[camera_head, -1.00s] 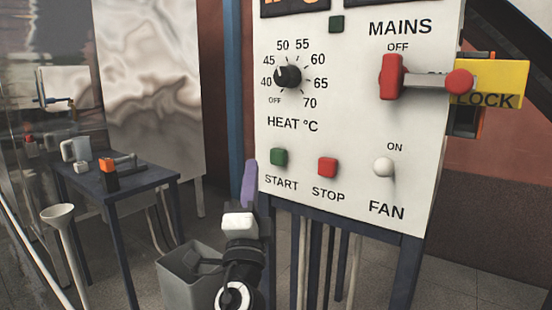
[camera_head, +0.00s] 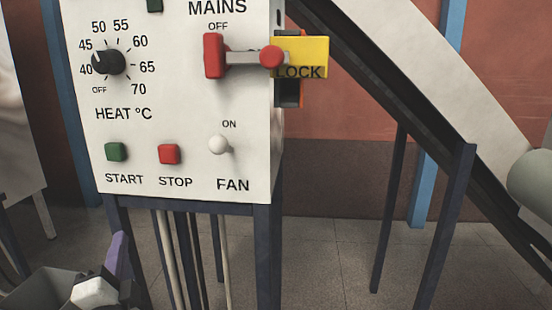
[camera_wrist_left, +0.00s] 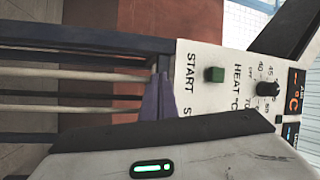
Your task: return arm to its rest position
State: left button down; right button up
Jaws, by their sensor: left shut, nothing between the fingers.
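My left gripper (camera_head: 119,252) shows at the bottom left of the head view, with purple fingers pointing up and a white and dark wrist below. It is below the white control panel (camera_head: 185,100), apart from it and empty. In the left wrist view its purple fingers (camera_wrist_left: 163,98) are together, and they overlap the edge of the sideways panel (camera_wrist_left: 214,98) near the START label. My right gripper is not in view.
The panel carries a heat dial (camera_head: 108,62), a green START button (camera_head: 116,152), a red STOP button (camera_head: 168,154), a white FAN switch (camera_head: 219,144) and a red MAINS handle (camera_head: 214,56) beside a yellow LOCK plate (camera_head: 302,57). A grey bin (camera_head: 38,290) stands at lower left.

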pick_arm(q)
jog(key=s+d+f+n+g+h, duration=0.1)
jog(key=s+d+f+g+h, duration=0.15)
jog(key=f, duration=0.55)
jog(key=s+d+f+n+g+h, duration=0.1)
jog(key=s+d+f, duration=0.25)
jog(key=f, duration=0.45)
jog(key=s+d+f+n+g+h, duration=0.15)
jog(key=s+f, duration=0.25)
jog(key=f, duration=0.4)
jog(key=s+d+f+n+g+h, duration=0.2)
jog(key=s+d+f, duration=0.2)
jog(key=s+f, duration=0.2)
jog(key=s+d+f+n+g+h, duration=0.2)
jog(key=s+f, duration=0.5)
jog(key=s, duration=0.4)
jog(key=shift+d+f+n+g+h, duration=0.4)
jog(key=shift+d+g, duration=0.3)
jog(key=shift+d, duration=0.5)
